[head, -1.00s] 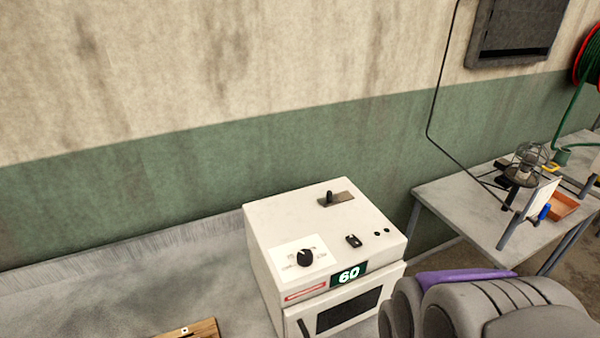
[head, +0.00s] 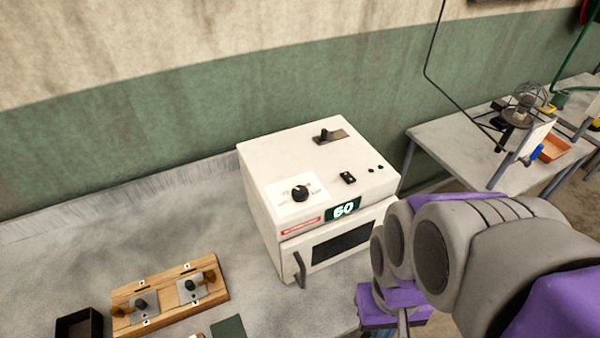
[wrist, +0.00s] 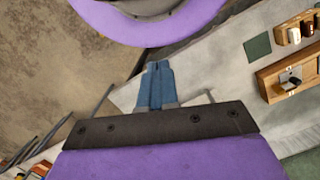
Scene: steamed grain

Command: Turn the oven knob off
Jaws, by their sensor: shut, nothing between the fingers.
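The white oven (head: 318,180) stands on the grey bench. Its round black knob (head: 300,194) sits on a white dial label on the top panel, toward the front left. A green display (head: 344,209) on the front edge reads 60. The oven door (head: 340,245) looks closed. My gripper (wrist: 157,80) shows in the wrist view with its blue fingers together and empty, near the bench edge. In the head view my arm is at the right, in front of and right of the oven; the fingertips are not clear there. The knob is not in the wrist view.
A wooden board (head: 170,295) with metal fittings and a black box (head: 79,324) are on the bench, left of the oven. A lever (head: 324,136) and a black switch (head: 347,178) are on the oven top. Another table (head: 470,150) with a caged lamp (head: 522,108) stands at the right.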

